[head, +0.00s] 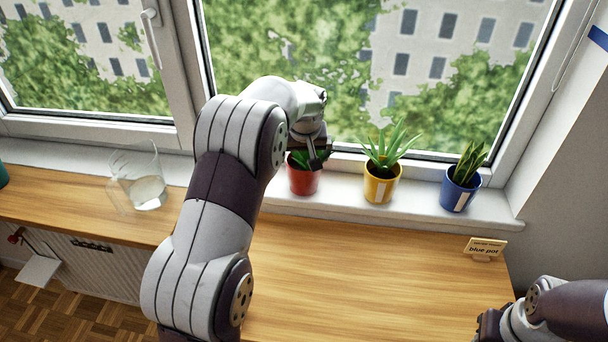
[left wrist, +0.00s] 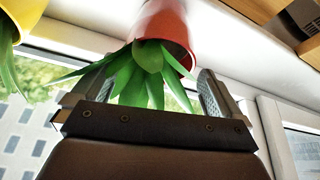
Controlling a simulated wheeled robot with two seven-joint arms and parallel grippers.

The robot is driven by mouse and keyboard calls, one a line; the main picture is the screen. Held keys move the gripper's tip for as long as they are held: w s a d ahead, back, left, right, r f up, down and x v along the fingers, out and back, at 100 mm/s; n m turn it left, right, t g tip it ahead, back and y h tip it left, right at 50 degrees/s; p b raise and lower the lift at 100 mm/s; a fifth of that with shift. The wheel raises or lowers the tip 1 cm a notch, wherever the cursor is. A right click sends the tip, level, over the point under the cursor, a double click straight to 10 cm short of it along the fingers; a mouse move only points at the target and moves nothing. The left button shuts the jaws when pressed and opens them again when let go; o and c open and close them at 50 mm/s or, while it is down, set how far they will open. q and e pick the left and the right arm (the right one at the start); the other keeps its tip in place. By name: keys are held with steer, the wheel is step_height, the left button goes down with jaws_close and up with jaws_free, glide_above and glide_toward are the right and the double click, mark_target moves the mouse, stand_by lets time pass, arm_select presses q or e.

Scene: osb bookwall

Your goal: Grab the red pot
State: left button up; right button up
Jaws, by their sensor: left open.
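The red pot (head: 303,181) holds a green plant and stands on the white windowsill. It also shows in the left wrist view (left wrist: 168,22), which looks at it upside down. My left gripper (head: 318,158) is at the pot's top, partly in front of its plant. In the left wrist view the left gripper (left wrist: 155,72) is open. Its fingers are on either side of the green leaves, near the pot's rim. I cannot tell whether they touch the pot. My right gripper (head: 488,324) is low at the right, mostly cut off by the frame, far from the red pot.
A yellow pot (head: 378,190) and a blue pot (head: 456,195) stand to the right on the sill. A clear glass jug (head: 140,182) stands at the left. The window is behind.

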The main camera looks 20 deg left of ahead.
arm_select(q)
steer(key=shift+x, duration=1.25)
steer(key=shift+r, duration=0.1)
steer(key=c, duration=1.4)
steer(key=shift+r, duration=0.15)
steer(key=shift+c, duration=0.3)
